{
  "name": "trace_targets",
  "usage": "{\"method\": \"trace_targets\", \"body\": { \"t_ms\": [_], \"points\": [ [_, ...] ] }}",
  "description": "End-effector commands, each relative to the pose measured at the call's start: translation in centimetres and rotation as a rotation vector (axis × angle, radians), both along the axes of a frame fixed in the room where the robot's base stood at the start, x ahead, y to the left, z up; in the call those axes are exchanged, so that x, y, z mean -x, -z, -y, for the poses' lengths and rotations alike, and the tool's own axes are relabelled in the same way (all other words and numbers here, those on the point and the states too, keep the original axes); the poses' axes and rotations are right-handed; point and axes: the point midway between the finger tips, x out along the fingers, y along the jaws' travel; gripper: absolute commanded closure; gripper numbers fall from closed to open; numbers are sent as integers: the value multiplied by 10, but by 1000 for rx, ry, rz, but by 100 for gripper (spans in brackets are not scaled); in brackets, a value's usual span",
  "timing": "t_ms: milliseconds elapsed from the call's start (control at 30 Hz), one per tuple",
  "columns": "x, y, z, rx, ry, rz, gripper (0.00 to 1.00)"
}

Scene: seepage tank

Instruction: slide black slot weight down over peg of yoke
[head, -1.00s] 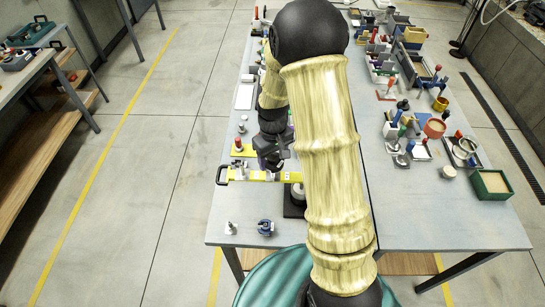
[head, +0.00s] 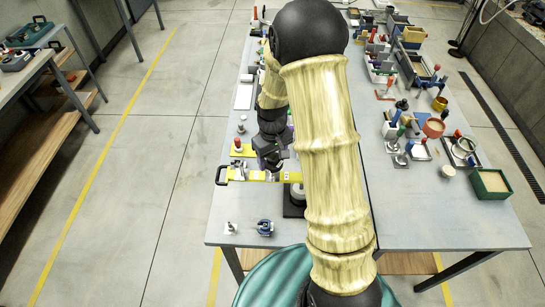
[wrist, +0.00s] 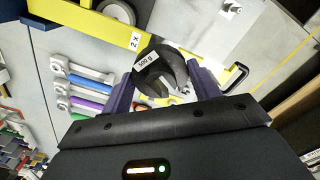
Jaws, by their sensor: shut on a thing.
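My gripper (wrist: 162,88) is shut on the black slot weight (wrist: 148,62), a dark disc with a slot and a white label reading 500 g. In the head view my gripper (head: 270,160) hangs over the yellow beam (head: 245,175), near its left part. The beam has a black handle-like loop (head: 221,175) at its left end; the loop also shows in the wrist view (wrist: 238,76). The weight hides part of the beam in the wrist view. I cannot make out the yoke's peg or whether the weight touches it.
A black stand base (head: 293,208) is under the beam, partly behind my arm. A blue clamp-like piece (head: 265,227) and a small metal piece (head: 231,228) lie near the table's front edge. Several coloured-handled tools (wrist: 85,103) lie to the left in the wrist view.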

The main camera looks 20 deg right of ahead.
Motion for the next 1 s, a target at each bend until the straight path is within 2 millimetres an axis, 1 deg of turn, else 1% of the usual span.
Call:
{"method": "trace_targets", "body": {
  "t_ms": [467, 1000],
  "points": [
    [0, 0, 0, 0, 0, 1, 78],
    [0, 10, 0, 0, 0, 1, 78]
  ]
}}
